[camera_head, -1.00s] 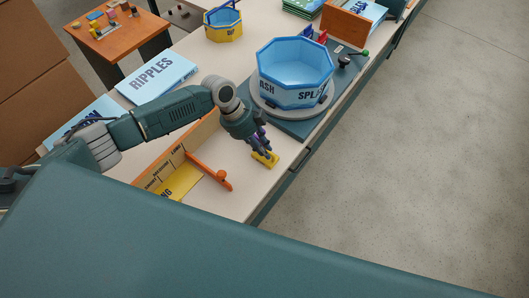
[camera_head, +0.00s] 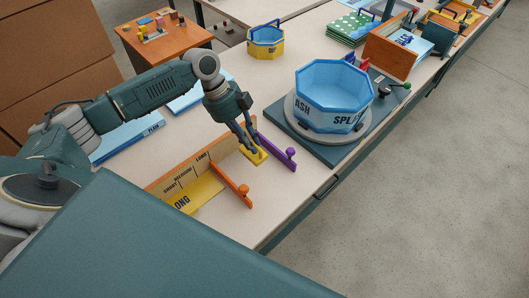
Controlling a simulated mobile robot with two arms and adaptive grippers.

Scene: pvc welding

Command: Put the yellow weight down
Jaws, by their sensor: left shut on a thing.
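The yellow weight (camera_head: 259,158) is a small flat yellow piece low over the worktable, close beside a purple bar (camera_head: 277,152). My left gripper (camera_head: 252,148) points down with its fingers shut on it. I cannot tell whether the weight touches the tabletop. The fingers hide part of the weight. My right gripper is not in view.
An orange bar (camera_head: 232,186) and a wooden length board (camera_head: 178,180) with a yellow strip (camera_head: 197,194) lie nearby. A blue octagonal tub (camera_head: 333,92) stands on a dark base to the right. Bare tabletop (camera_head: 255,215) shows in front.

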